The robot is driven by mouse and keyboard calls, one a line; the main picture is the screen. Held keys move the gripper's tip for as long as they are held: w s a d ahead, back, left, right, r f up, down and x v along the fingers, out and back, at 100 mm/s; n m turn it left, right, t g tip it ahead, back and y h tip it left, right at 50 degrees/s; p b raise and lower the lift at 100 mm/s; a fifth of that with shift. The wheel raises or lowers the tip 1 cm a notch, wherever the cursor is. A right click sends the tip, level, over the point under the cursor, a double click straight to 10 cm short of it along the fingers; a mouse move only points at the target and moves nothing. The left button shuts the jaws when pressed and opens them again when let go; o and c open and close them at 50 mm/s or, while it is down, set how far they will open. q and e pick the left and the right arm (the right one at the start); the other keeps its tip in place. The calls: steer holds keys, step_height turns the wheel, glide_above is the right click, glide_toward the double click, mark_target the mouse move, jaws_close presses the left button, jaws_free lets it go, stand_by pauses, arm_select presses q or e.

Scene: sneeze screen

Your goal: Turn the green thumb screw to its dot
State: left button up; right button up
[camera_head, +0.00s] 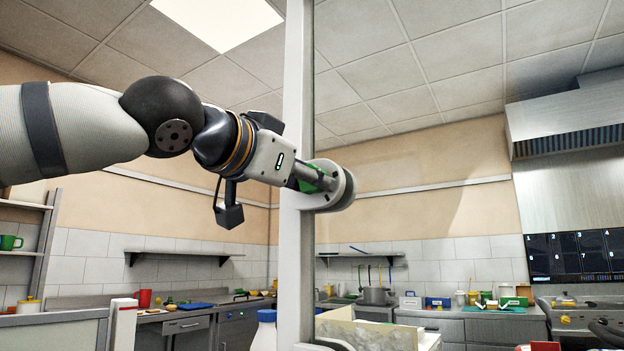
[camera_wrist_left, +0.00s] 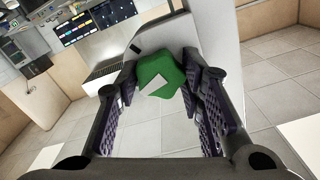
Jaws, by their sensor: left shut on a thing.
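The green thumb screw (camera_wrist_left: 161,75) sits between the two fingers of my left gripper (camera_wrist_left: 158,92) in the left wrist view, and a white pointer mark (camera_wrist_left: 150,85) shows on its face. In the head view my left gripper (camera_head: 316,177) comes in from the left and is shut on the green screw (camera_head: 309,186) at a round grey mount (camera_head: 342,187) on the white upright post (camera_head: 298,240). The dot cannot be made out in either view. My right gripper is in neither view.
The post rises from the counter to the ceiling, with a clear-looking panel beside it. A white bottle (camera_head: 265,330) stands at the post's foot. A counter with a pot (camera_head: 376,296) and other kitchenware runs along the back wall. The air around my left arm is free.

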arm_select(q)
steer(key=o, duration=1)
steer(key=shift+s+a, duration=0.1)
steer(key=v, duration=0.5)
steer(key=shift+s+a, duration=0.25)
steer(key=shift+s, duration=0.1)
